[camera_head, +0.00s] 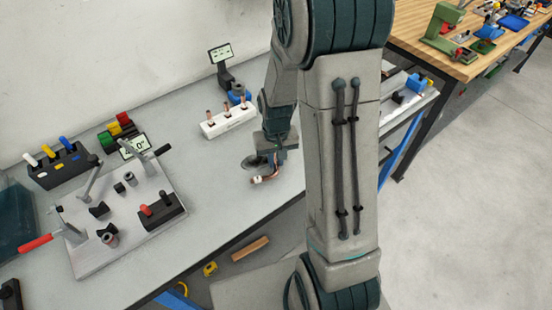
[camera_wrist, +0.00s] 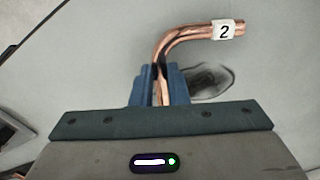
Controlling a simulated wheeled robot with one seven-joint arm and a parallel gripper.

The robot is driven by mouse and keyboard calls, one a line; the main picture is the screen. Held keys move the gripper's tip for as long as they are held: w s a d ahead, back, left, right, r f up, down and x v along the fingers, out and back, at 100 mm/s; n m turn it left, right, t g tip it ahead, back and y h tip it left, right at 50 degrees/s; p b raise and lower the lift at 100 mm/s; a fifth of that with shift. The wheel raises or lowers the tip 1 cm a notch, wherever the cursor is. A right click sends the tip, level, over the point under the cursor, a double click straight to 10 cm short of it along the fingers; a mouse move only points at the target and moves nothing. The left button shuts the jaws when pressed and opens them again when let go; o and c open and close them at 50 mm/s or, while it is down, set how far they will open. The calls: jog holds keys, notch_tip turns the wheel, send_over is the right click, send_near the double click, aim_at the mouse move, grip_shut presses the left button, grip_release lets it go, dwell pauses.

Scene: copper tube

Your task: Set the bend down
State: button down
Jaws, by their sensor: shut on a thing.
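The bend is a copper tube (camera_wrist: 185,35) with a curve of roughly a right angle and a white tag marked 2 near its far end. My gripper (camera_wrist: 161,85) is shut on its straight leg, with the blue fingers on either side of it. In the head view the bend (camera_head: 268,178) shows at my gripper (camera_head: 277,157), over the grey bench (camera_head: 215,190). A dark round patch (camera_wrist: 212,82) lies on the bench below the bend. I cannot tell how far the bend is above the bench.
A white block (camera_head: 228,122) with several upright copper pieces stands behind my gripper. A bending plate (camera_head: 125,215) with pegs and a red-handled lever is at left. A small display (camera_head: 221,54) stands at the back. The bench front edge is close to my gripper.

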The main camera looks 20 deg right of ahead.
aim_at(276, 163)
jog(key=shift+f, duration=0.5)
jog(key=shift+f, duration=0.25)
jog(key=c, duration=1.4)
grip_release()
jog(key=shift+r, duration=0.15)
jog(key=shift+r, duration=0.1)
notch_tip(276, 163, up, 11)
jog(key=s+a+r+t, duration=0.1)
jog(key=s+r, duration=0.4)
jog(key=s, duration=0.2)
jog(key=s+a+r+n+t, duration=0.1)
jog(key=s+r+t, duration=0.1)
jog(key=s+r, duration=0.2)
jog(key=s, duration=0.3)
jog(key=shift+s+a+r+t+b, duration=0.2)
jog(key=shift+a+r+t+b, duration=0.1)
jog(key=shift+a+r+b, duration=0.1)
